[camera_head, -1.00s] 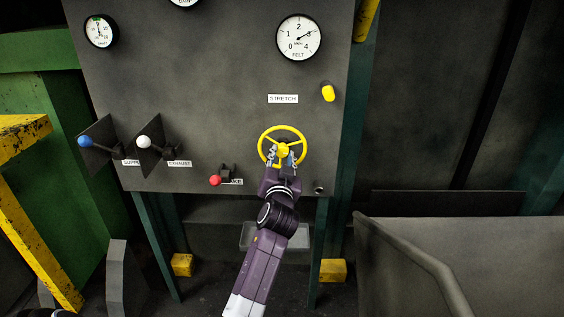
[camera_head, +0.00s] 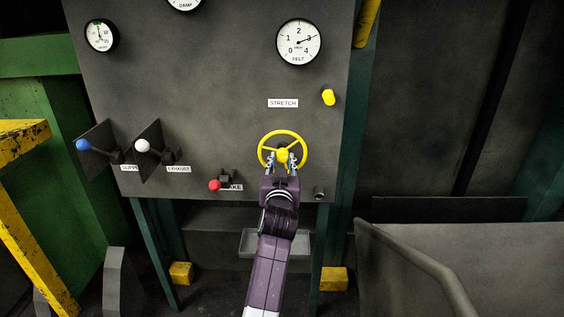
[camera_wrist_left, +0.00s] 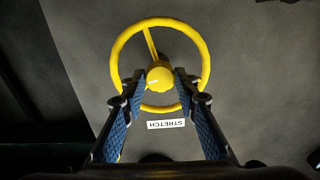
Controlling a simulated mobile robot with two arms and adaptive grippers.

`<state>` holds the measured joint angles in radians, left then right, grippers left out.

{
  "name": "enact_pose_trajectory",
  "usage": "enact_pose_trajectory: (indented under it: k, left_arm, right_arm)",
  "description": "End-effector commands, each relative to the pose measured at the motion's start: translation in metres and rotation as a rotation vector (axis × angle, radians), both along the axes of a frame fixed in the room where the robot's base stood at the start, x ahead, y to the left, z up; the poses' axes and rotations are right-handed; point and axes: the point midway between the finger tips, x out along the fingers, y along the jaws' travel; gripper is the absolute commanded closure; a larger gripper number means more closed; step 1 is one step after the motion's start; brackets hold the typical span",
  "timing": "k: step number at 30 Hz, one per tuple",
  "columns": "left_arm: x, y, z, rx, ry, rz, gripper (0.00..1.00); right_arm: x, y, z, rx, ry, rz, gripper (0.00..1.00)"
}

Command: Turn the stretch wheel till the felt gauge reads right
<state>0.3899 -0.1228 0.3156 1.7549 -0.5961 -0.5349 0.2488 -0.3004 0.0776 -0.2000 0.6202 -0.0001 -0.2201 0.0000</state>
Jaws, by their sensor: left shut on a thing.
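The yellow stretch wheel (camera_head: 301,142) is mounted on the grey panel under the STRETCH label (camera_head: 283,103); it also shows in the left wrist view (camera_wrist_left: 206,62). My left gripper (camera_head: 282,160) is shut on the wheel's hub (camera_wrist_left: 159,79), one finger on each side of it inside the rim. The exact contact is partly hidden by the fingers. The felt gauge (camera_head: 299,50) is a white dial above the wheel, marked 0 to 4. Its dark needle points right and slightly up, close to the 3. My right gripper is not in view.
A yellow knob (camera_head: 328,97) sits right of the label. Left of the wheel are a red-knobbed lever (camera_head: 215,186), a white-knobbed lever (camera_head: 142,146) and a blue-knobbed lever (camera_head: 84,145). A short dark stub (camera_head: 319,193) is at the lower right. Other gauges (camera_head: 101,35) are at upper left.

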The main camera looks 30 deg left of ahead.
Motion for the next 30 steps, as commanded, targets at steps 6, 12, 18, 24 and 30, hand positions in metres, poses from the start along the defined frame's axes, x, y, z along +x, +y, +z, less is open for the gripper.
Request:
enact_pose_trajectory:
  k: [6,12,18,24,30]
  left_arm:
    - [0.0,0.0,-0.001,0.0,0.002,0.0,0.63]
    - [0.0,0.0,-0.001,0.0,0.001,0.0,0.54]
    - [0.0,0.0,0.003,0.001,0.0,0.0,0.54]
    - [0.0,0.0,0.032,0.002,-0.006,0.0,0.54]
    - [0.0,0.0,0.071,0.001,-0.004,0.0,0.54]
  right_arm:
    - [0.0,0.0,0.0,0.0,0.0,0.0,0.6]
    - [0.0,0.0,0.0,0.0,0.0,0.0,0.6]
    - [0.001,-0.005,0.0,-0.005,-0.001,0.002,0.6]
    - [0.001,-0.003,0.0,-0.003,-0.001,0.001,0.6]
    - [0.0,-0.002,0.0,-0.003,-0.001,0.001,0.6]
